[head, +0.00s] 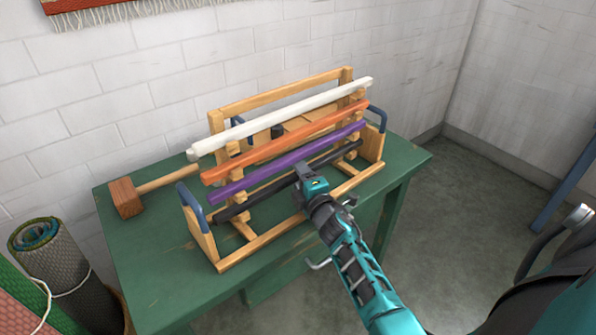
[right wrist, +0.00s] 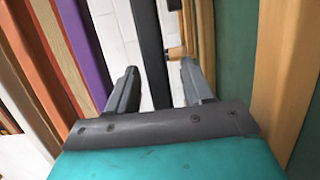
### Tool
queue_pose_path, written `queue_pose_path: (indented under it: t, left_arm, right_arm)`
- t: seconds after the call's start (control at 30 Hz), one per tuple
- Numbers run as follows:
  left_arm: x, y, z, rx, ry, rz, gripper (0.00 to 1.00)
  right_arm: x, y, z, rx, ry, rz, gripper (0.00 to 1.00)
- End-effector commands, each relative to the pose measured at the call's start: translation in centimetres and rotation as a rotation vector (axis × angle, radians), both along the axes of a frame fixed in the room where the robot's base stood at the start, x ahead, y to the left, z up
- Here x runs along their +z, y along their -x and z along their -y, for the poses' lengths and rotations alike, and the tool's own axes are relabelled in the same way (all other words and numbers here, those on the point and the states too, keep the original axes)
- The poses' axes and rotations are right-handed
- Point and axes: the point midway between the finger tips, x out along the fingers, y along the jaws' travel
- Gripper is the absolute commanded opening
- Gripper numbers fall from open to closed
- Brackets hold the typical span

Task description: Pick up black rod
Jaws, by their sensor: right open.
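The black rod (head: 255,198) lies as the lowest of the rods across the front of a wooden rack (head: 290,92), below the purple rod (head: 280,164). My right gripper (head: 307,172) is at the front of the rack, over the right half of the black rod and hiding part of it. The purple rod (right wrist: 85,50) lies left of the fingers. I cannot tell whether a finger touches the black rod. My left gripper is not in view.
An orange rod (head: 280,145) and a white rod (head: 280,118) lie above the purple one. The rack stands on a green table (head: 150,270). A wooden mallet (head: 126,197) lies left of it. Rolled rugs (head: 55,260) stand at the lower left. A wall is behind.

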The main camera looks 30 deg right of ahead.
Motion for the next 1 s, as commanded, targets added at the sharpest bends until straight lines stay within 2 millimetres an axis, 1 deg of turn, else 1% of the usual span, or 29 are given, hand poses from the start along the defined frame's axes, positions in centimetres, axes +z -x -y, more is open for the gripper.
queue_pose_path:
  t: [0.07,0.6,1.0]
  left_arm:
    - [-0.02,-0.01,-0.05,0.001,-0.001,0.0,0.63]
    - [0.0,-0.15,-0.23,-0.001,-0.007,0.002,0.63]
    - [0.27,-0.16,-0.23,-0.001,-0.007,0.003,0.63]
  right_arm:
    - [0.01,-0.01,-0.01,0.0,0.0,0.0,0.51]
    - [0.01,-0.01,-0.01,0.0,0.0,0.0,0.0]
    - [0.35,-0.08,0.08,0.001,0.0,0.001,0.0]
